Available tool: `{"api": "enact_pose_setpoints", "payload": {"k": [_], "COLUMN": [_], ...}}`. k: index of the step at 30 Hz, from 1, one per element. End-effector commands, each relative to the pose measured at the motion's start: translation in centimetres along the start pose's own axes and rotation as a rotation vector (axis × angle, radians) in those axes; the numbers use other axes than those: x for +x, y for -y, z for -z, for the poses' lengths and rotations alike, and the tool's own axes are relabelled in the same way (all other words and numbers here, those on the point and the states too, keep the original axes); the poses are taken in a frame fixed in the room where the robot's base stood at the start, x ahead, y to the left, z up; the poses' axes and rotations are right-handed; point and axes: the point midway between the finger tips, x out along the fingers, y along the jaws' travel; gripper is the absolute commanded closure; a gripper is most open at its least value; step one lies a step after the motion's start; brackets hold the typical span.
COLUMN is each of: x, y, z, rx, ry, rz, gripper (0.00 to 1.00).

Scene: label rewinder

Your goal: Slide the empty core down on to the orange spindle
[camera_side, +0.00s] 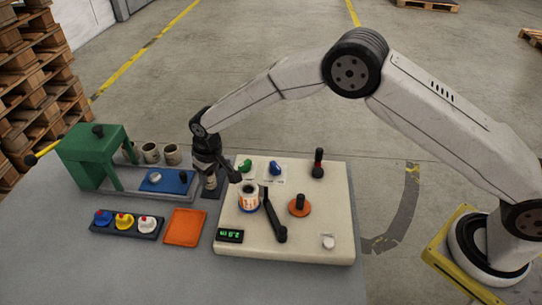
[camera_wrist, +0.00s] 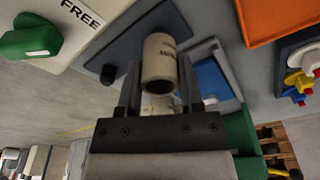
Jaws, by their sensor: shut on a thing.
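The empty core (camera_side: 210,181) is a pale tan cardboard tube with dark print. In the wrist view the core (camera_wrist: 160,58) sits between the two fingers of my gripper (camera_wrist: 158,82), which is shut on it. In the side view my gripper (camera_side: 208,166) is at the left edge of the cream machine, with the core upright below it, over or on a dark plate; I cannot tell if they touch. The orange spindle (camera_side: 299,206), an orange disc with a black post, stands bare on the machine, right of my gripper. It is not in the wrist view.
A label roll (camera_side: 248,198) and a black swing arm (camera_side: 273,220) stand between my gripper and the spindle. A red-and-black post (camera_side: 318,164) rises behind the spindle. An orange mat (camera_side: 185,227) lies in front.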

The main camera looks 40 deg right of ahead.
Motion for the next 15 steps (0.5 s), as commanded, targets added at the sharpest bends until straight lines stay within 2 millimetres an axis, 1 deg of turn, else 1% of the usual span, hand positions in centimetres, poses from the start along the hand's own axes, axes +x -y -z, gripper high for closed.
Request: {"api": "enact_pose_setpoints", "payload": {"k": [15], "x": [-2.6], "y": [0.0], "z": [0.4], "rx": [0.000], "ry": [0.000], "rz": [0.000], "gripper": [0.81]}}
